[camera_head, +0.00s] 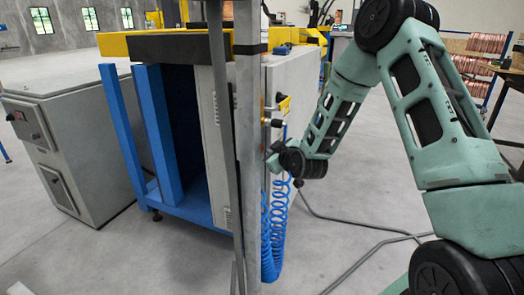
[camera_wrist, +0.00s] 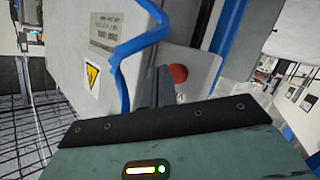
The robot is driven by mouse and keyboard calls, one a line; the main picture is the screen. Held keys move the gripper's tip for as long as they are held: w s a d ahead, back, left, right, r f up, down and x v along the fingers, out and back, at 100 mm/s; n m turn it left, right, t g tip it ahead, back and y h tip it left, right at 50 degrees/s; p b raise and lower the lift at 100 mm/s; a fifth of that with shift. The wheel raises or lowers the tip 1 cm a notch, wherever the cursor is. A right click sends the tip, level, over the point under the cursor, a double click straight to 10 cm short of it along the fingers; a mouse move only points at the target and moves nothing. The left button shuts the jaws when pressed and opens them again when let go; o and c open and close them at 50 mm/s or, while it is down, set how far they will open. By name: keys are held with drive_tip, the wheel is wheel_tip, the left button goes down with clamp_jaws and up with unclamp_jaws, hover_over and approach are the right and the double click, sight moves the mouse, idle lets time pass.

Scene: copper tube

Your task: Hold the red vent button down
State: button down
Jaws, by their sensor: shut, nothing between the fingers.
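The red vent button (camera_wrist: 178,73) is a round red cap on a pale plate (camera_wrist: 205,68) in the wrist view. My gripper (camera_wrist: 157,78) is shut and empty. Its dark fingertips show just left of the button and close to it in that view. I cannot tell whether they touch it or whether it is pressed in. In the head view my gripper (camera_head: 273,160) is beside the grey metal post, at the machine's right side. The button cannot be made out there.
A blue hose (camera_wrist: 125,52) passes left of my fingers, near a yellow warning label (camera_wrist: 92,78). In the head view a blue coiled hose (camera_head: 272,235) hangs below my gripper beside the post (camera_head: 250,130). A cable (camera_head: 360,228) lies on the floor. A grey cabinet (camera_head: 60,125) stands left.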

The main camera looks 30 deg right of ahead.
drive_tip(key=shift+s+d+b, duration=0.15)
drive_tip(key=shift+s+d, duration=0.65)
drive_tip(key=shift+s, duration=0.2)
drive_tip(key=shift+s+d+b, duration=0.15)
drive_tip(key=shift+s+d, duration=0.65)
drive_tip(key=shift+s, duration=0.2)
